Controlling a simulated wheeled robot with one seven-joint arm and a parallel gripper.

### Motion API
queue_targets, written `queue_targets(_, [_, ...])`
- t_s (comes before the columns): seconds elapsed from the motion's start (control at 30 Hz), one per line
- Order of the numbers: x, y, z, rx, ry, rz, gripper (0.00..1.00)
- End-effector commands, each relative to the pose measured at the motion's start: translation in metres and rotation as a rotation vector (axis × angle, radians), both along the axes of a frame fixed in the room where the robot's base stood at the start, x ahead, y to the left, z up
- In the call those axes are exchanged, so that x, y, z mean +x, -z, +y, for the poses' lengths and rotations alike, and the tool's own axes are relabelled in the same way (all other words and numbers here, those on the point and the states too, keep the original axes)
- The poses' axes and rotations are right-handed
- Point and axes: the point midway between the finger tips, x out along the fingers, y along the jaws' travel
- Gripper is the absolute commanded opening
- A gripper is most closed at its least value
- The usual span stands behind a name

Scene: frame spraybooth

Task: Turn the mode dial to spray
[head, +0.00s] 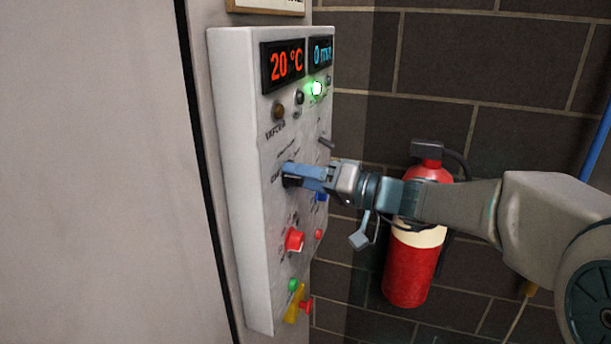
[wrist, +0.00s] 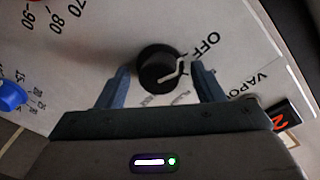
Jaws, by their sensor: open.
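The mode dial (wrist: 158,70) is a round black knob with a pale pointer line, on the light control panel (wrist: 90,60). In the wrist view its pointer side faces the printed word OFF; other labels around it are partly hidden or too small to read. My gripper (wrist: 160,88) is open, with one blue finger on each side of the dial; I cannot tell whether either finger touches it. In the head view my gripper (head: 290,172) is at the panel face, and the dial is mostly hidden behind the fingers.
The panel also carries a red knob (head: 294,239), a blue knob (wrist: 11,96), a lit green lamp (head: 316,89), and a temperature display (head: 284,64) reading 20 °C. A yellow-backed red button (head: 304,306) sits low. A fire extinguisher (head: 412,265) stands behind my arm.

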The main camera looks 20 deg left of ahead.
Motion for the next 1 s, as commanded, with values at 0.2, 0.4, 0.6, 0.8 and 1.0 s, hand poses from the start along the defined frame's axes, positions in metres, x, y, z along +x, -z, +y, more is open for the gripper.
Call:
queue_targets(0.2, [-0.0001, 0.0001, -0.0004, 0.0, 0.0, 0.0, 0.31])
queue_targets(0.4, [0.0002, 0.0006, -0.0006, -0.001, 0.001, 0.001, 0.18])
queue_targets(0.6, [0.0002, 0.0018, -0.0009, 0.0, 0.001, 0.025, 0.18])
queue_targets(0.8, [0.0, 0.0031, -0.0007, 0.007, 0.001, 0.118, 0.17])
queue_targets(1.0, [-0.0001, 0.0026, -0.0008, 0.019, 0.001, 0.274, 0.17])
